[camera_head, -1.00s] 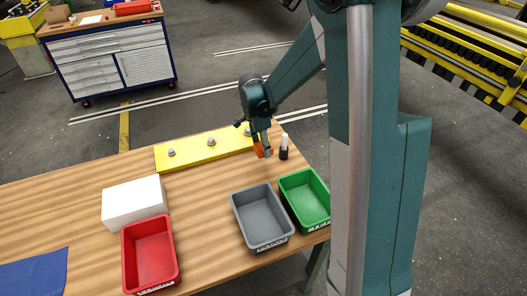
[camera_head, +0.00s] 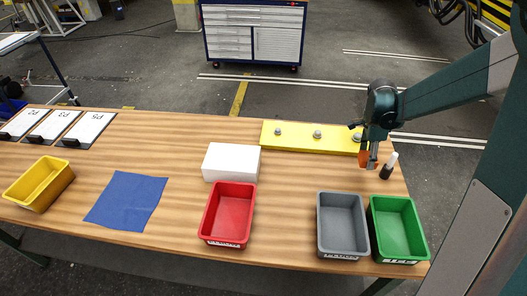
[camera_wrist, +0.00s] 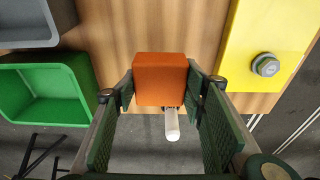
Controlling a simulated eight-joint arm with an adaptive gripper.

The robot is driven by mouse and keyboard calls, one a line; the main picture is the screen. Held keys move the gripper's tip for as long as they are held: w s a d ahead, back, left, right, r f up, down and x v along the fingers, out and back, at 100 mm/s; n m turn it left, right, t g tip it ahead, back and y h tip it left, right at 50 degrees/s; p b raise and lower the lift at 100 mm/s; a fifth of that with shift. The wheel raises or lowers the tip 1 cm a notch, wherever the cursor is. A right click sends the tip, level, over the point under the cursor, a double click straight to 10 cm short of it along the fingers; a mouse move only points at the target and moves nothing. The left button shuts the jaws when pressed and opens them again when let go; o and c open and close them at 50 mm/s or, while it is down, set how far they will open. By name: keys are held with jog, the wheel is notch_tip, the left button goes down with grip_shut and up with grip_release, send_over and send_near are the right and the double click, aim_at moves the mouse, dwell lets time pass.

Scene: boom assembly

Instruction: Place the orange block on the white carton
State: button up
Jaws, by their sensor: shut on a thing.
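The orange block (camera_wrist: 160,79) is between the two fingers of my gripper (camera_wrist: 160,95) in the wrist view, and the fingers are shut on it. In the head view the orange block (camera_head: 368,158) shows under my gripper (camera_head: 370,150), at the right end of the table. I cannot tell how far it is above the table top. The white carton (camera_head: 232,161) stands on the table left of the gripper, behind the red bin. Its flat top is bare.
A yellow plate (camera_head: 300,138) with several bolts lies along the back edge. A dark bottle with a white cap (camera_head: 388,168) stands close right of my gripper. Red (camera_head: 228,212), grey (camera_head: 342,225) and green (camera_head: 397,229) bins line the front. A blue cloth (camera_head: 127,202) and yellow bin (camera_head: 38,184) are left.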

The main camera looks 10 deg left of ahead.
jog(key=w+a+r+n+p, duration=0.1)
jog(key=w+a+r+n, duration=0.15)
jog(key=a, duration=1.05)
notch_tip(320, 180, up, 7)
jog(key=n+t+p, duration=0.1)
jog(key=n+p, duration=0.3)
jog(key=n, duration=0.3)
send_over(233, 156)
jog(key=shift+s+a+f+m+y, duration=0.1)
jog(key=shift+s+a+m+y, duration=0.1)
jog(key=shift+s+m+y, duration=0.1)
jog(key=shift+f, duration=0.15)
jog(key=shift+f, duration=2.95)
jog(key=shift+w+f, duration=0.1)
jog(key=shift+f, duration=1.8)
jog(key=shift+f, duration=0.2)
